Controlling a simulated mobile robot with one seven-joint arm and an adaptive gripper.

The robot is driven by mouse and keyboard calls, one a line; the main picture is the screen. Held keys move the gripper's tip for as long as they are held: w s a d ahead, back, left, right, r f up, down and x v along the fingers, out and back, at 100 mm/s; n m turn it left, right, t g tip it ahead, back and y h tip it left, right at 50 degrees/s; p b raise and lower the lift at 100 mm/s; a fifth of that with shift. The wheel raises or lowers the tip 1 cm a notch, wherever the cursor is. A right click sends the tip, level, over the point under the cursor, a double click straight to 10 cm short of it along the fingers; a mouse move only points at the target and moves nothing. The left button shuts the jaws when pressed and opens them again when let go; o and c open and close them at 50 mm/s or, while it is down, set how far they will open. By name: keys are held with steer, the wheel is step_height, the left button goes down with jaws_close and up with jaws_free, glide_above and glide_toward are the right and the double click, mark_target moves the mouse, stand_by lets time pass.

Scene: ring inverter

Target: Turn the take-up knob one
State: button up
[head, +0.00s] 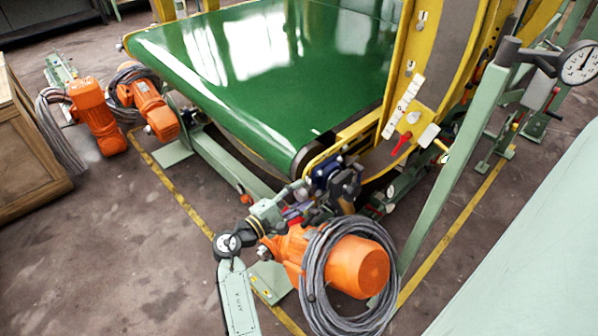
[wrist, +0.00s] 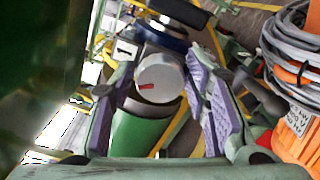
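The take-up knob is a round silver-grey disc (wrist: 160,78) with a short red mark on its face, near the middle of the wrist view. A white tag with a black 1 (wrist: 125,50) stands just left of it. My gripper (wrist: 162,108) is open, with one purple-padded finger on each side of the knob's near end. I see no clear contact between the pads and the knob. In the head view my gripper (head: 292,208) is at the near corner of the conveyor, by a dark blue block (head: 328,172). I cannot make out the knob's face there.
The green belt (head: 250,70) and yellow frame (head: 425,70) lie behind my gripper. An orange motor (head: 345,262) with a coiled grey cable (head: 318,280) sits close to its right. A pale green post (head: 465,150) rises farther right.

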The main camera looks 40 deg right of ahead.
steer(key=shift+o, duration=1.1)
steer(key=s+a, duration=0.1)
steer(key=a, duration=1.1)
